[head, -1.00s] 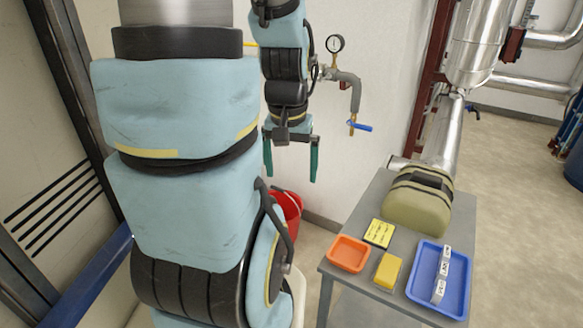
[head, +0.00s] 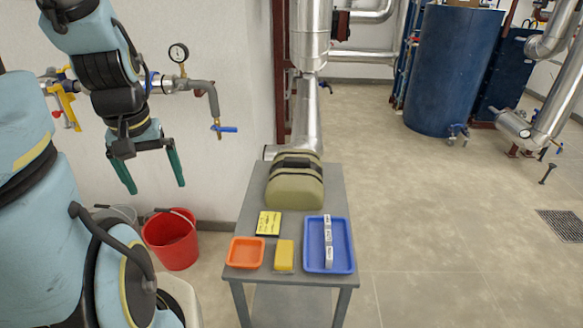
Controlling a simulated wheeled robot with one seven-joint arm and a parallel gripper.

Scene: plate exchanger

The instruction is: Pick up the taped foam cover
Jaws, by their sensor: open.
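The taped foam cover (head: 294,188) is an olive-green rounded block with dark tape bands across its top. It rests on the far part of the grey table (head: 262,291) in the head view. My gripper (head: 155,190) has two green fingers, spread apart and empty. It hangs to the left of the table in the picture, in front of the white wall, apart from the cover. The cover's underside and back are hidden.
On the table's near part are an orange tray (head: 245,253), a yellow sponge-like block (head: 284,255), a yellow labelled card (head: 269,223) and a blue tray (head: 313,265) holding a white labelled strip. A wall pipe with blue-handled valve (head: 222,129) and red bucket (head: 172,241) are left.

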